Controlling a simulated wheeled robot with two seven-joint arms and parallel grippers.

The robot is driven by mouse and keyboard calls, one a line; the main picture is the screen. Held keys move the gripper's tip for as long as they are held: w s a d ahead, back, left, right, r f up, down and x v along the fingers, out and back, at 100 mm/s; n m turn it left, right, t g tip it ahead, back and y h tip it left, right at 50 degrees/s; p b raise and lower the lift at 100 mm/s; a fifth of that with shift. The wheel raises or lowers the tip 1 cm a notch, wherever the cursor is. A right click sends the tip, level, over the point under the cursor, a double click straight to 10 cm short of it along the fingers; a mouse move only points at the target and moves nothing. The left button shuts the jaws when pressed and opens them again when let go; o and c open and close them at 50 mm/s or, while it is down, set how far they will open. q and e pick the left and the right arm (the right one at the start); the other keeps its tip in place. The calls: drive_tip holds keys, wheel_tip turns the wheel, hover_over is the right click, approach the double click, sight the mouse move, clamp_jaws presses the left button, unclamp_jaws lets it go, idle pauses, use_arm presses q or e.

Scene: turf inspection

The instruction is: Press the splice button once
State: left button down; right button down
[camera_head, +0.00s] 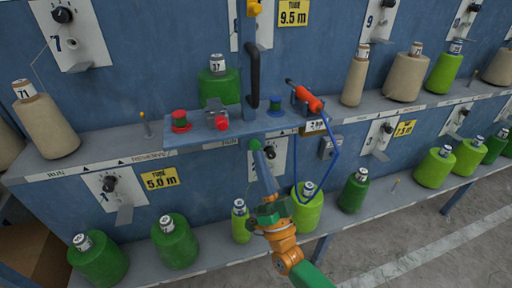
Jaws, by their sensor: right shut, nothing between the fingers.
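My right gripper (257,150) reaches up from the bottom with its fingers shut and empty. No readable label shows which one is the splice button. A red-orange hand tool (304,95) with a blue cord lies at the bracket's right end. My left gripper is out of view.
Green yarn cones, one (308,208) close to my right arm, stand on the lower shelf (210,256). Beige cones (403,78) and green ones stand on the upper shelf (105,152). Open floor (430,250) lies at lower right.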

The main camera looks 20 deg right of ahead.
drive_tip(key=shift+w, duration=0.35)
drive_tip(key=shift+w+b, duration=0.55)
drive_tip(key=shift+b, duration=0.1)
idle(0.5)
drive_tip(key=shift+s, duration=0.1)
drive_tip(key=shift+s+p, duration=0.6)
drive_tip(key=shift+s, duration=0.25)
drive_tip(key=s+p, duration=0.2)
drive_tip(key=s, duration=0.3)
drive_tip(key=shift+d+p, duration=0.1)
drive_tip(key=shift+p, duration=0.2)
